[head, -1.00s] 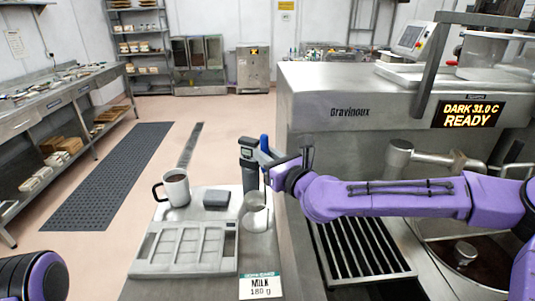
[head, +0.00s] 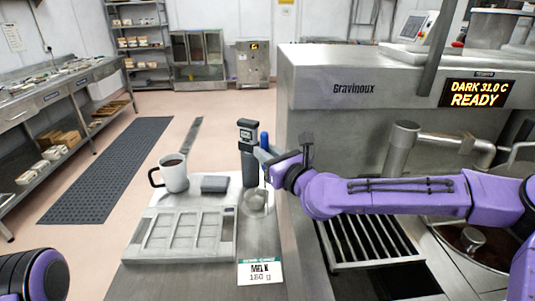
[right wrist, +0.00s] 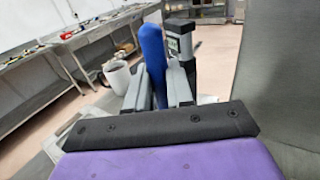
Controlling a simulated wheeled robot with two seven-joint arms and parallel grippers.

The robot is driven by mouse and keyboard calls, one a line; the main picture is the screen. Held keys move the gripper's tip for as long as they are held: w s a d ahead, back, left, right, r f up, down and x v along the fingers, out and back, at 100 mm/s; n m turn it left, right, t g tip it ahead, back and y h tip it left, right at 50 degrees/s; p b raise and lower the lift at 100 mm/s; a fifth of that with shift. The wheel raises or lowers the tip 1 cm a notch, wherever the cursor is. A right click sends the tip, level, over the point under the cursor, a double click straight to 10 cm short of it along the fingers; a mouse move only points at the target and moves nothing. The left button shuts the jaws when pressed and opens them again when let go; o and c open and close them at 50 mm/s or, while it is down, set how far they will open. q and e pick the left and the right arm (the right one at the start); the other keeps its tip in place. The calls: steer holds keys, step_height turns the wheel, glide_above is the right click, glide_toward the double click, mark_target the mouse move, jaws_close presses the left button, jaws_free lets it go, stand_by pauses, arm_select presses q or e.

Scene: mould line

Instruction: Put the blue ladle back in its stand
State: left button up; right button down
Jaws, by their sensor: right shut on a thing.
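The blue ladle's upright handle (head: 264,141) shows just left of my right gripper (head: 266,162) in the head view. In the right wrist view the blue handle (right wrist: 152,58) stands between the two fingers of the right gripper (right wrist: 158,88), which is shut on it. A shiny, cup-like metal shape (head: 257,204) is below the gripper on the bench. I cannot tell whether it is the stand or the ladle's bowl, and the ladle's lower end is not clear. My left gripper is out of the picture; only part of the left arm shows.
A grey upright device with a small display (head: 248,150) stands close left of the handle. A dark-filled mug (head: 173,176), a small grey block (head: 214,185), a mould tray (head: 158,255) and a milk card (head: 261,272) are on the bench. The Gravinoux machine (head: 340,110) is right.

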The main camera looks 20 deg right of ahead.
steer(key=c, duration=0.9)
jaws_free()
steer(key=shift+s, duration=0.15)
steer(key=b+v, duration=0.1)
steer(key=v, duration=0.9)
steer(key=shift+s+b, duration=0.2)
steer(key=shift+b, duration=0.1)
